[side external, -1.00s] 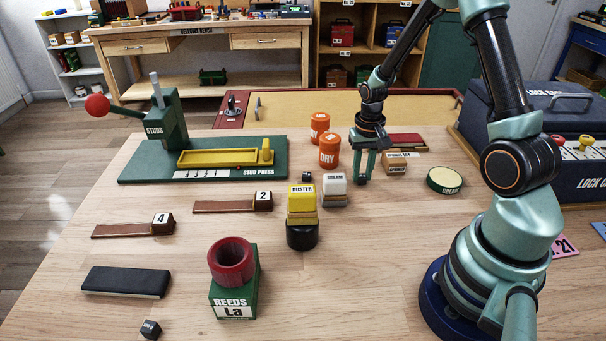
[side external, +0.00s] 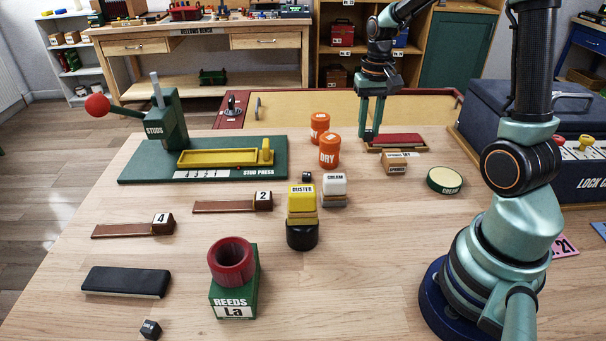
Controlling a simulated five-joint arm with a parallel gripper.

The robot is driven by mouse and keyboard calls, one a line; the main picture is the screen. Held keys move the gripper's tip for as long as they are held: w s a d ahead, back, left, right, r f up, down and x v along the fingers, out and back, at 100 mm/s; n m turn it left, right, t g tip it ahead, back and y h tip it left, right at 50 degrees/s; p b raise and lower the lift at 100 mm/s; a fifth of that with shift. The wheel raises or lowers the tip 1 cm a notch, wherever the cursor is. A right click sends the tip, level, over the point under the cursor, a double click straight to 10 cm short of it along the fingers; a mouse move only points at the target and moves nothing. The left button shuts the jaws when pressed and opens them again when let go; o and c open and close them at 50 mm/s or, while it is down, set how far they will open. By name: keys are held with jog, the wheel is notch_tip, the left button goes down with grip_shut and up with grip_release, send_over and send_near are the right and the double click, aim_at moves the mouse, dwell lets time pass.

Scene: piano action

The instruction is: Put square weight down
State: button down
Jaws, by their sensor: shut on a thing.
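My gripper (side external: 371,134) is at the back of the bench, over the left end of the red pad on its wooden tray (side external: 398,140). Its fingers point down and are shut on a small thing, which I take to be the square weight. The weight is too small and too hidden between the fingertips to make out its shape. I cannot tell whether it touches the surface below.
Two orange tubs (side external: 329,150) stand left of my gripper. In front are a small labelled wooden block (side external: 395,164), a cream-topped block (side external: 334,185), a round green tin (side external: 444,180) and the yellow duster block (side external: 302,199).

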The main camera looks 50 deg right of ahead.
jog(key=r, duration=0.7)
jog(key=shift+d, duration=0.4)
notch_tip(320, 180, up, 4)
jog(key=m, duration=0.1)
send_over(395, 155)
notch_tip(395, 155, down, 20)
jog(key=shift+a+r, duration=0.1)
jog(key=shift+r, duration=0.05)
jog(key=c, duration=0.7)
grip_release()
